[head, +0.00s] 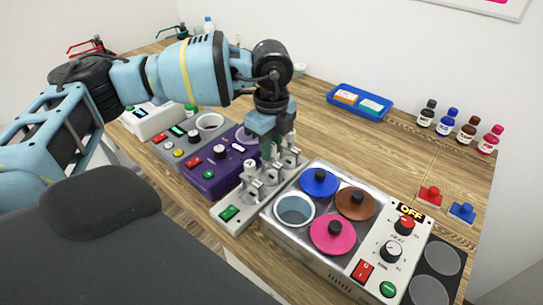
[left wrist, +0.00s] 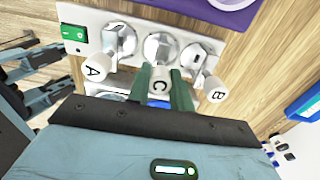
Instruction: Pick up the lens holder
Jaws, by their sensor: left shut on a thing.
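A white rack (head: 232,215) with a green switch holds a row of metal fittings with white handles. It also shows in the left wrist view (left wrist: 92,18). Handles A (left wrist: 97,67), C (left wrist: 161,87) and B (left wrist: 214,89) are marked in the left wrist view. No piece is labelled lens holder, and I cannot tell which one it is. My left gripper (head: 270,153) reaches down over the rack. Its green fingers (left wrist: 162,82) are shut on handle C, which still stands at its round metal fitting. The lower part of the grip is hidden. My right gripper is not in view.
A purple box (head: 222,165) stands close left of the rack. A metal unit (head: 290,238) with coloured lids stands close right. A blue tray (head: 338,99) and small bottles (head: 427,112) stand at the back.

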